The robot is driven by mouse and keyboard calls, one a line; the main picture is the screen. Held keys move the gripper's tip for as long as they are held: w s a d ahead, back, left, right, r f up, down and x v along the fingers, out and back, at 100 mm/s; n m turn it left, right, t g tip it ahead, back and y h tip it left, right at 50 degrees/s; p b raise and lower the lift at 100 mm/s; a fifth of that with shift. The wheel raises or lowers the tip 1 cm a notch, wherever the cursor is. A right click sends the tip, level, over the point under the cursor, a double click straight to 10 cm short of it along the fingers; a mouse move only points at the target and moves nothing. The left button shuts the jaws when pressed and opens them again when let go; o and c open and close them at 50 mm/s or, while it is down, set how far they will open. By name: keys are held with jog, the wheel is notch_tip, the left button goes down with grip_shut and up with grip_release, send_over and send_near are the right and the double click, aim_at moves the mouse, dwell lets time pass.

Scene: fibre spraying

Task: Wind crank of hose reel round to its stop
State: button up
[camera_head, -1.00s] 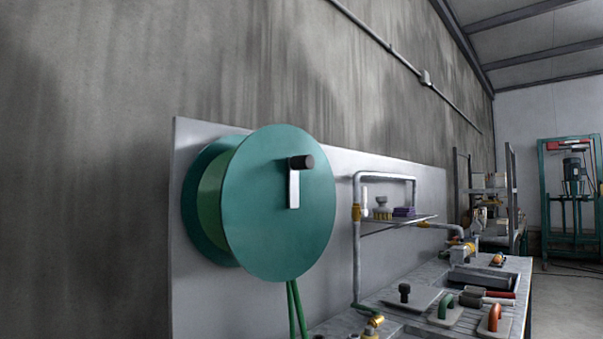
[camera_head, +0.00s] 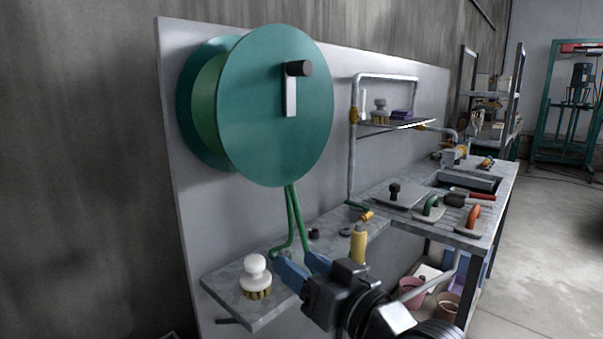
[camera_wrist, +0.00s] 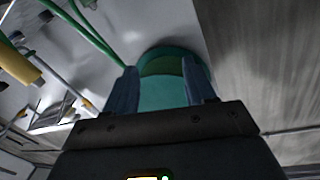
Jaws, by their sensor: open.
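The hose reel (camera_head: 262,125) is a green drum with a large round front disc, mounted on a grey panel. Its crank is a short silver arm (camera_head: 291,98) with a black knob (camera_head: 299,68) at its upper end; the arm points upward on the disc. My gripper (camera_head: 294,258) is below the reel, above the bench, with its blue fingers apart and nothing seen between them. It is clear of the crank. In the wrist view, the reel (camera_wrist: 165,92) shows beyond the spread fingers (camera_wrist: 160,82); I cannot make out the crank there.
Green hoses (camera_head: 293,215) hang below the reel towards the bench. A white-handled brush (camera_head: 256,276) and a yellow cylinder (camera_head: 358,243) stand near my gripper. A pipe frame with a shelf (camera_head: 395,125) and trowels (camera_head: 430,208) are to the right. Space before the disc looks free.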

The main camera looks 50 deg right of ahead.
jog(key=w+d+r+n+t+y+p, duration=0.1)
jog(key=w+d+r, duration=0.15)
jog(key=r, duration=0.45)
jog(key=w+d+r+n+y+p, duration=0.1)
jog(key=w+d+r+n, duration=0.1)
jog(key=d+r, duration=0.35)
jog(key=n+p, duration=0.2)
jog(key=n, duration=0.3)
send_near(308, 69)
jog(key=w, duration=0.4)
jog(key=shift+g+y, duration=0.4)
jog(key=w, duration=0.2)
jog(key=w+p, duration=0.1)
jog(key=w, duration=0.4)
jog(key=shift+w+r+p, duration=0.25)
jog(key=shift+r+p, duration=0.05)
jog(key=shift+r, duration=0.1)
grip_shut()
